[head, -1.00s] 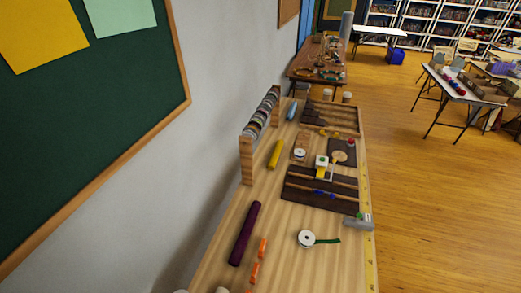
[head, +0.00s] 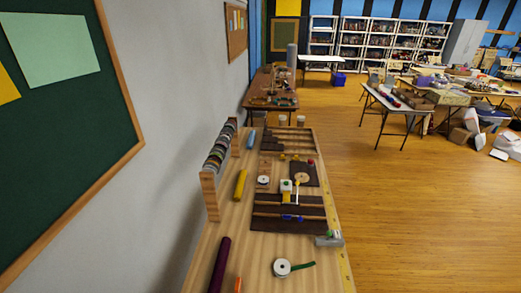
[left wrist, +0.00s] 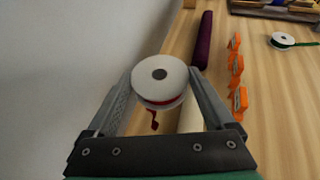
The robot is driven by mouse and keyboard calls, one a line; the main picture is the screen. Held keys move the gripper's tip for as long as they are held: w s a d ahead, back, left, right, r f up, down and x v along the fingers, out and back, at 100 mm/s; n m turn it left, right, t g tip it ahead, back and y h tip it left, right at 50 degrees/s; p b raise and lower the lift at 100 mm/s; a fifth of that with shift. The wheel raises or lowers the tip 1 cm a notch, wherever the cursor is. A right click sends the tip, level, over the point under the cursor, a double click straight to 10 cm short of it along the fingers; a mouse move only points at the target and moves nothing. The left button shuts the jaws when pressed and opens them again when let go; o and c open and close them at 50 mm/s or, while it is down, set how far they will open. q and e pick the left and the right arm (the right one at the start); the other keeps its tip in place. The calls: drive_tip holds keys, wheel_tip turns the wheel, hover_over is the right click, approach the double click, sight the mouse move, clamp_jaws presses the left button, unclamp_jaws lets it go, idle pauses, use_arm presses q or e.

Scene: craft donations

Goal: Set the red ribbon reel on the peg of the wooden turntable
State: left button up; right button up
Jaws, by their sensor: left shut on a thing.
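The red ribbon reel (left wrist: 160,80), a white-flanged spool with a dark centre hole and a loose red tail, is in the left wrist view. My left gripper (left wrist: 163,88) is shut on it, one finger at each side, with a flange facing the camera. A small round light-wood disc (head: 302,178), which looks like the turntable, lies on a dark board in the head view; its peg is too small to make out. Neither gripper shows in the head view, and my right gripper is in no view.
The green ribbon reel (head: 282,267) lies on the table with its tail out. A purple roll (head: 220,264) and orange clips (left wrist: 236,65) lie nearby. A spool rack (head: 210,190) stands along the wall side. A grey dispenser (head: 328,241) sits at the right edge.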

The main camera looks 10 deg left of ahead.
use_arm(q)
drive_tip(key=w+d+r+m+h, duration=0.1)
drive_tip(key=w+d+r+h, duration=0.1)
drive_tip(key=d, duration=0.5)
drive_tip(key=w+d+r+m+t+h, duration=0.1)
drive_tip(key=w+d+r+m+h, duration=0.1)
drive_tip(key=w+d+r, duration=0.3)
drive_tip(key=w+d+r+m+h, duration=0.2)
drive_tip(key=w+d+r, duration=0.1)
drive_tip(key=d, duration=0.6)
drive_tip(key=shift+w+d+r+t, duration=0.15)
drive_tip(key=shift+w+r+t, duration=0.2)
drive_tip(key=shift+w, duration=0.3)
